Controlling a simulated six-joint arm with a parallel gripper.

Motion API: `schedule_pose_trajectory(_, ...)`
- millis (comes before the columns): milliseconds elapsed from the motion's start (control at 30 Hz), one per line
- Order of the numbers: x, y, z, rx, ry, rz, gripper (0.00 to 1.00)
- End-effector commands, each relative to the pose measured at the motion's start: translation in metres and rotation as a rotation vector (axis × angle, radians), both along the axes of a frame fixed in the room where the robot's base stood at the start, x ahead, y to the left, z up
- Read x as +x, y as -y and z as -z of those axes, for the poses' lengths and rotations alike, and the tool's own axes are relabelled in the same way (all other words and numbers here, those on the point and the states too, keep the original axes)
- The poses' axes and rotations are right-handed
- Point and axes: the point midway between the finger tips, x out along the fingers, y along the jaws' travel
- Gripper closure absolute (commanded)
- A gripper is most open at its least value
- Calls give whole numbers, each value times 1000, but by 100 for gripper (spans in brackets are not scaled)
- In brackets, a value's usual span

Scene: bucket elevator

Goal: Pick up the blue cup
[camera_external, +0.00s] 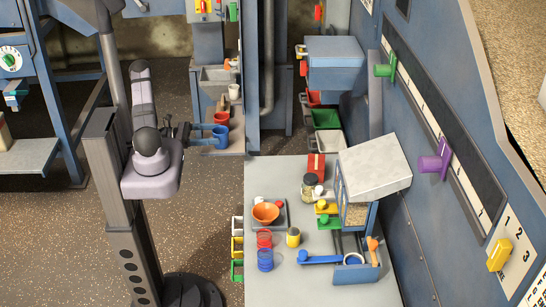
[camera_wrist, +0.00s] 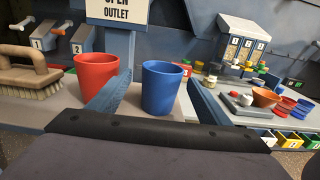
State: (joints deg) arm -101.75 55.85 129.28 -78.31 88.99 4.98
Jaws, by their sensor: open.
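The blue cup (camera_external: 220,138) stands upright on a narrow grey ledge at the upper middle of the external view. It is large and centred in the wrist view (camera_wrist: 161,90). My gripper (camera_external: 207,134) reaches in from the left at the cup's height. Its fingers are open, one on each side of the blue cup, as the wrist view (camera_wrist: 160,78) shows. A gap shows between the cup and each finger there. The cup's lower edge is close to the gripper's dark body in that view.
A red cup (camera_wrist: 96,72) stands just left of the blue cup, close outside the left finger. A brush (camera_wrist: 28,72) lies farther left. A table (camera_external: 262,288) with an orange bowl (camera_external: 266,212) and several small items stands at the right. A blue post rises behind the cups.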

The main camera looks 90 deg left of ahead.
Motion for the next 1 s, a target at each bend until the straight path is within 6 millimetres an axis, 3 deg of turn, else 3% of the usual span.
schedule_pose_trajectory(667,26,1,-1,0,0,3,29)
schedule_pose_trajectory(1000,62,4,-2,0,0,5,29)
